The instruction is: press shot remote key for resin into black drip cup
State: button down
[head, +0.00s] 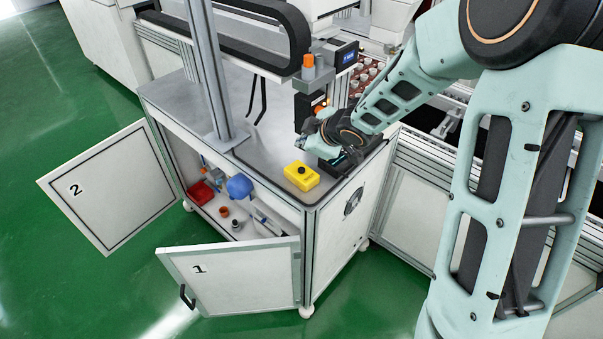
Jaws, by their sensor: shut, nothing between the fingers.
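A yellow box with a black round button on top (301,176) sits near the front corner of the grey cabinet top; it may be the shot remote, but no label is readable. My gripper (338,160) is just behind and to the right of it, low over the cabinet top, and looks shut and empty. The gripper appears apart from the yellow box. A dark object (360,160) lies beneath and beside my gripper, largely covered by it. I cannot pick out the black drip cup for certain; my arm hides part of that area.
The cabinet top (265,150) is clear left of the yellow box. A grey post (203,70) stands on it. Doors 1 (235,280) and 2 (108,190) hang open. The shelf inside holds a red tray (201,193) and a blue object (239,187). White cups (366,75) stand behind.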

aim_at(302, 171)
notch_tip(302, 171, down, 6)
jog(key=b, duration=0.5)
jog(key=shift+f, duration=0.25)
dwell(1.0)
jog(key=shift+f+b, duration=0.4)
jog(key=shift+b, duration=0.15)
jog(key=shift+f+b, duration=0.4)
jog(key=shift+f, duration=0.05)
dwell(0.4)
dwell(0.3)
jog(key=shift+r+p, duration=0.9)
jog(key=shift+p, duration=0.05)
notch_tip(302, 171, up, 5)
jog(key=p, duration=0.5)
jog(key=shift+r, duration=0.1)
